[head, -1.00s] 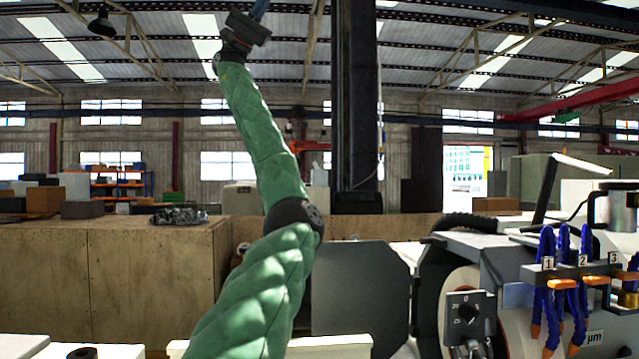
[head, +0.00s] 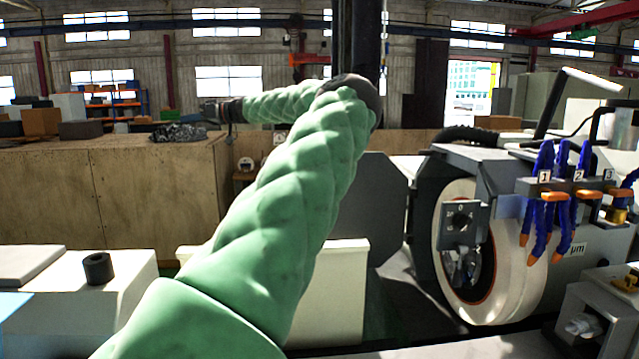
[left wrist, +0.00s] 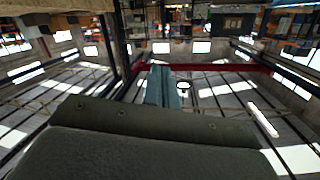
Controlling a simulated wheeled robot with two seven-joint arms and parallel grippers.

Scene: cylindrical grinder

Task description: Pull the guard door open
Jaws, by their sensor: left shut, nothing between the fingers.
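A dark grey flat panel with cut corners (head: 372,205), which looks like the guard door, stands beside the exposed grinding wheel (head: 515,262). My left arm hides much of the panel, and I see no handle on it. My left arm rises across the front of it, bends at the elbow and reaches back to the left. My left gripper (head: 207,112) is small and dark at the end of that forearm, well left of the panel and apart from it. In the left wrist view its bluish fingers (left wrist: 163,86) are together and empty. My right gripper is out of view.
The grinder has blue coolant hoses (head: 553,212) with orange tips at the right. A wooden cabinet (head: 60,200) stands at the left, with black crumpled material (head: 178,132) on top. A black ring (head: 98,268) sits on a white block at front left.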

